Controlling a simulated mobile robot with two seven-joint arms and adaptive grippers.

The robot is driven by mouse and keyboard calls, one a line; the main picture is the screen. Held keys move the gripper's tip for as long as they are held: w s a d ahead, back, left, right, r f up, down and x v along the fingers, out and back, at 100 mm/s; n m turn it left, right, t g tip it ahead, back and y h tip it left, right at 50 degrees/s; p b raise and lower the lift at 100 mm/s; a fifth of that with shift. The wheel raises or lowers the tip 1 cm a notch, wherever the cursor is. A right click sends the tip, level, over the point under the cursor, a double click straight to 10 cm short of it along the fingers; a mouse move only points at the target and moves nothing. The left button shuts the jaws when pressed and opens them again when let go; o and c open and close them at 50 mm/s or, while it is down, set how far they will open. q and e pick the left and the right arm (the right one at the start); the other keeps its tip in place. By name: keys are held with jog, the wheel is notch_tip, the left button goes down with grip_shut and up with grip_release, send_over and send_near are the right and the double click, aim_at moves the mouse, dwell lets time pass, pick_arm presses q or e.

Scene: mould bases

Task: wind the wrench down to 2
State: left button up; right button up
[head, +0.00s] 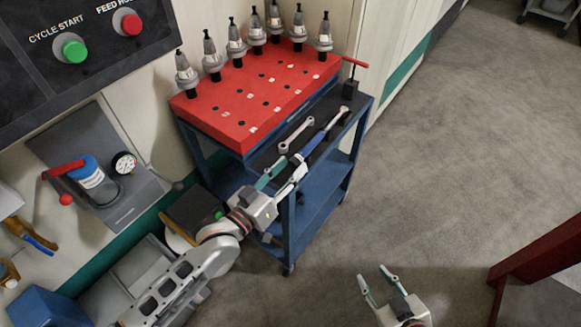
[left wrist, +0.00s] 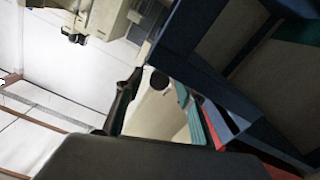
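A wrench with a blue handle (head: 309,148) and a silver shaft lies along the dark top of the blue cart, its handle end towards me. A scale on it is too small to read. My left gripper (head: 290,165) is at the cart's near edge, close to the handle end. Its teal and pale fingers are apart. Whether they touch the wrench I cannot tell. In the left wrist view the fingers (left wrist: 155,100) also stand apart, with a pale shape with a dark round spot between or behind them. My right gripper (head: 373,272) is open and empty above the floor.
A shorter silver wrench (head: 296,133) lies beside the blue-handled one. A red block (head: 235,105) carries several tool holders at its back. A red T-handle tool (head: 352,78) stands at the cart's right corner.

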pick_arm(q)
jog(key=shift+w+d, duration=0.2)
jog(key=shift+w, duration=0.1)
jog(key=c, duration=1)
grip_shut()
